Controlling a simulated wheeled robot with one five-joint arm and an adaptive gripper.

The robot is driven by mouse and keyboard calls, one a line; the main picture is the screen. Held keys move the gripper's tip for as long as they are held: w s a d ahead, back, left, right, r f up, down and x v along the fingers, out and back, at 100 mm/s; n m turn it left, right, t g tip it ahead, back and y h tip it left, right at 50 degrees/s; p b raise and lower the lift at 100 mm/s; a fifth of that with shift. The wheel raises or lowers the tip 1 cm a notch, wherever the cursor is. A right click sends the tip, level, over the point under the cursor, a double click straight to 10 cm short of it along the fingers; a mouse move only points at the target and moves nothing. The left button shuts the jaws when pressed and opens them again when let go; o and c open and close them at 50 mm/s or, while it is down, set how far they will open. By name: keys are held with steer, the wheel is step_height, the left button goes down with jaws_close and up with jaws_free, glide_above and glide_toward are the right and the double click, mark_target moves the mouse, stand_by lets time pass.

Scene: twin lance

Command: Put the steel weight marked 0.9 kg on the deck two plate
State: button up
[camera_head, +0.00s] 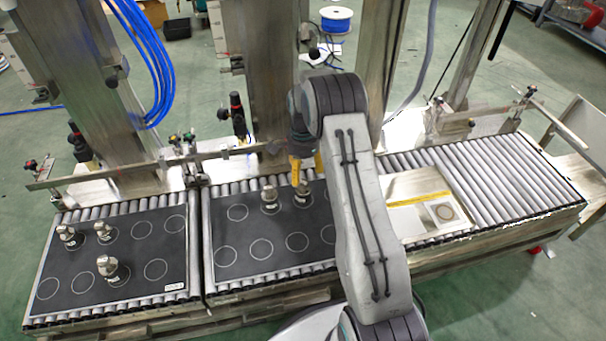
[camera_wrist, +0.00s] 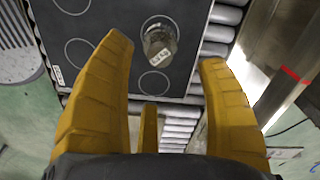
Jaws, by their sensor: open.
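My gripper (camera_head: 307,170) is open and empty, its yellow fingers pointing down above the back of the middle dark plate (camera_head: 245,238). Two steel weights (camera_head: 269,197) (camera_head: 303,194) stand on that plate, the right one close below my fingers. In the wrist view, one weight (camera_wrist: 160,42) shows between the spread fingertips (camera_wrist: 163,55), with a pale marking too small to read. The left dark plate (camera_head: 130,250) bears three steel weights (camera_head: 67,236) (camera_head: 103,231) (camera_head: 108,267). Its corner label is too small to read. My arm hides the middle plate's right part.
Both plates lie on a roller conveyor and have several empty printed circles. To the right lies a pale panel (camera_head: 408,188) with a yellow strip and a ringed square (camera_head: 446,212). Bare rollers (camera_head: 515,180) lie beyond. Steel columns (camera_head: 262,70) and a rail stand behind.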

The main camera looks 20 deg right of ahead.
steer(key=shift+r+p, duration=0.4)
steer(key=shift+r, duration=0.5)
steer(key=s+a+r+n+t, duration=0.1)
steer(key=s+a+r+n, duration=0.4)
steer(key=r, duration=0.4)
steer(key=s+a+r+n, duration=0.2)
steer(key=s+r+n, duration=0.1)
steer(key=s+r, duration=0.45)
steer(key=s+a+r+n, duration=0.1)
steer(key=s+n, duration=0.1)
steer(key=s, duration=0.4)
steer(key=s+a+r+n+t, duration=0.1)
steer(key=s+a+n, duration=0.1)
steer(key=s, duration=0.5)
steer(key=s+a+r+n, duration=0.1)
steer(key=s+r+n, duration=0.1)
steer(key=s, duration=0.4)
steer(key=shift+s+a+n, duration=0.15)
steer(key=shift+s+n, duration=0.1)
steer(key=shift+n, duration=0.65)
step_height(320, 180, up, 30)
steer(key=t+p, duration=0.1)
steer(key=p, duration=2.7)
steer(key=shift+f, duration=0.25)
